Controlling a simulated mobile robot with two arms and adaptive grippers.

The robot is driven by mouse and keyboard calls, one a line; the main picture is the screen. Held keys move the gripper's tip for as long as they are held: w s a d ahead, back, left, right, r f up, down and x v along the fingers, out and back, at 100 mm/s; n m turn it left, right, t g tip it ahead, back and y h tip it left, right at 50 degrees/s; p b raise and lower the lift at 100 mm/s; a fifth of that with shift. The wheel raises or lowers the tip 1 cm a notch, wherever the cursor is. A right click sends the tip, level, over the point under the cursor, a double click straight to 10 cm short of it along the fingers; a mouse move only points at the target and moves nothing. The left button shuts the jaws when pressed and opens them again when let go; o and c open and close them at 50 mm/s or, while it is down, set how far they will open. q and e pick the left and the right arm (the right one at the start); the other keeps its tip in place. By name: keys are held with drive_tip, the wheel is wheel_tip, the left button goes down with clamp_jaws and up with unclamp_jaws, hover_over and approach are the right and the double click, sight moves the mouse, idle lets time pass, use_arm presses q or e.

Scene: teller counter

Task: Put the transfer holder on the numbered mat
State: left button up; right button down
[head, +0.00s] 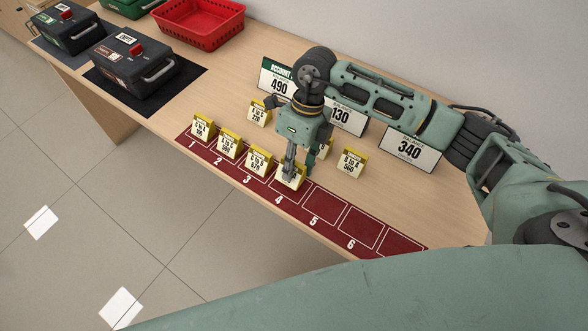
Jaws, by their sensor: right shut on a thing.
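The numbered mat (357,224) is a dark red strip along the counter's front edge with outlined, numbered spaces. Small yellow-and-white transfer holders stand on it at spaces 1 (202,126), 2 (229,144) and 3 (259,161). My right gripper (297,174) points down over space 4, shut on another transfer holder (289,179). The fingers partly hide that holder, and I cannot tell whether it touches the mat. The spaces to its right, including 5 and 6, are bare. My left gripper is not in view.
More holders stand behind the mat: one at left (259,113), one at right (352,164), one mostly hidden behind my gripper. Signs 490 (278,80), 130 and 340 (411,151) stand at the back. Dark boxes (130,67) and a red basket (200,22) are at left.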

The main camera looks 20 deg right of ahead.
sight(294, 173)
wheel_tip(294, 173, down, 3)
drive_tip(key=shift+s+r, duration=0.1)
drive_tip(key=shift+r, duration=0.1)
drive_tip(key=shift+f, duration=0.2)
drive_tip(key=shift+f, duration=0.15)
drive_tip(key=c, duration=1.4)
unclamp_jaws()
